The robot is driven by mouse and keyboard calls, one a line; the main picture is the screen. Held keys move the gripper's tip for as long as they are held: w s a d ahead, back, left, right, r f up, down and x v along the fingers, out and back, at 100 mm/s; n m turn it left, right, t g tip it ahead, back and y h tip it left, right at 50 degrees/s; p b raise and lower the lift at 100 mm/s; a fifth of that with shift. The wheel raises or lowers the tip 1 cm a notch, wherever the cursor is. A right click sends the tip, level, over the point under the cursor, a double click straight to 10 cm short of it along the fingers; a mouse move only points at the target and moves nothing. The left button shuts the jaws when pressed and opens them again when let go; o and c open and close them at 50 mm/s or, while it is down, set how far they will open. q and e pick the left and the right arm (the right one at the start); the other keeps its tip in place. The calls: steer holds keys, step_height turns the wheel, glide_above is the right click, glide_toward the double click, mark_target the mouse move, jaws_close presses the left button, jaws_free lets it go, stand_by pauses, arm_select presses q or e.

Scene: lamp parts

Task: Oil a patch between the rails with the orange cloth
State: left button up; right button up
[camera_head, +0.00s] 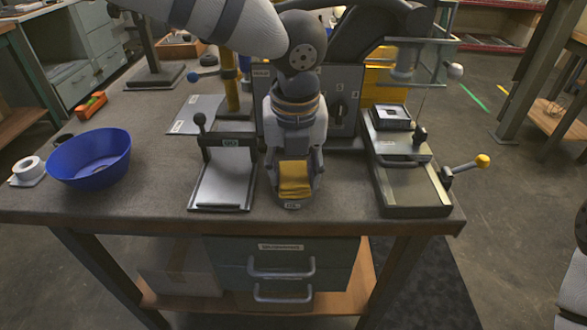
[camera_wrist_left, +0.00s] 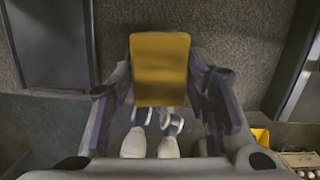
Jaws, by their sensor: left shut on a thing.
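The orange cloth (camera_head: 295,180), a folded yellow-orange pad, is held in my left gripper (camera_head: 294,188). It also shows in the left wrist view (camera_wrist_left: 160,68), between the two fingers of the left gripper (camera_wrist_left: 160,90). The gripper points down over the front part of the bench, between a pale flat plate (camera_head: 222,186) on the left and a grey slide unit (camera_head: 415,190) on the right. I cannot tell which parts are the rails; no oiled patch is clear. The bench surface right under the cloth is hidden.
A blue bowl (camera_head: 90,162) and a white roll (camera_head: 27,169) stand at the bench's left. The bench's front left is clear.

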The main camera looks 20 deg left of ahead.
mark_target(294, 175)
arm_select(q)
steer(key=shift+f, duration=0.15)
step_height(294, 175, up, 6)
steer(key=shift+f+p, duration=0.25)
steer(key=shift+p, duration=0.65)
steer(key=shift+r, duration=0.85)
arm_select(e)
steer(key=shift+w+r+t, duration=0.5)
steer(key=shift+w+r, duration=0.65)
steer(key=shift+w, duration=0.1)
arm_select(q)
steer(key=shift+f, duration=0.1)
arm_select(e)
steer(key=shift+s, duration=0.1)
